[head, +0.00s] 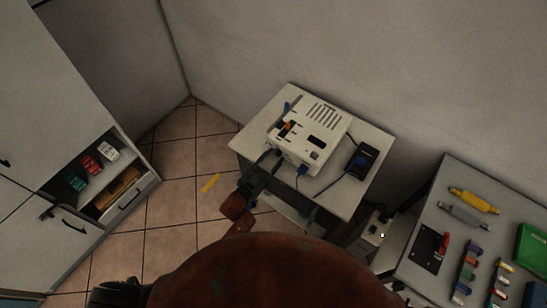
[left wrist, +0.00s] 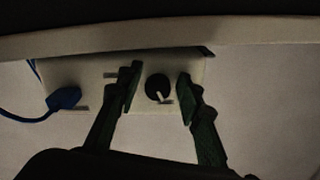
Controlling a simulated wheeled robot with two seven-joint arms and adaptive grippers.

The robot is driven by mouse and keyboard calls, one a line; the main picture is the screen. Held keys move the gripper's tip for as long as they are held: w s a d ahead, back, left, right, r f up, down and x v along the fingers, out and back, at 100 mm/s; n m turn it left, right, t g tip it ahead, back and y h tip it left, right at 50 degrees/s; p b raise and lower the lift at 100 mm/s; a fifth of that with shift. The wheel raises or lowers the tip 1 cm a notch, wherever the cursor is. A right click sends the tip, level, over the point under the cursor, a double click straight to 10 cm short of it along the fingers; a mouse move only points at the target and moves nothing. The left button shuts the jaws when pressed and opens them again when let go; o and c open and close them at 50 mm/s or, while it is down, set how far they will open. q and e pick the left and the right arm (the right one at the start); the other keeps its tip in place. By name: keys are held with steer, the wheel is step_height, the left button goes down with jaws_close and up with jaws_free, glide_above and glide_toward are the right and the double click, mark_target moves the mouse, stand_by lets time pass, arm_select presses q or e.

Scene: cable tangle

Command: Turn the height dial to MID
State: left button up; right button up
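The height dial (left wrist: 158,88) is a round black knob with a pale pointer on a white panel (left wrist: 190,68) in the left wrist view. The pointer slants toward the picture's lower right; no position labels are readable. My left gripper (left wrist: 158,85) is open, with one dark finger on each side of the dial and visible gaps between. In the head view my left gripper (head: 269,163) is at the near side of the white box (head: 333,125) on the small table (head: 251,143). The dial cannot be made out there. My right gripper is not in view.
A blue plug (left wrist: 64,97) with its cable is left of the dial in the wrist view. A black box (head: 361,161) sits right of the white box. A bench (head: 417,211) with tools is at the right; an open cabinet (head: 146,187) is at the left.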

arm_select(q)
steer(key=shift+o, duration=0.5)
steer(key=shift+d+r, duration=0.1)
steer(key=shift+r, duration=0.15)
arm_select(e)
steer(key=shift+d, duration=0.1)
arm_select(q)
steer(key=v, duration=1.2)
steer(key=shift+f, duration=0.1)
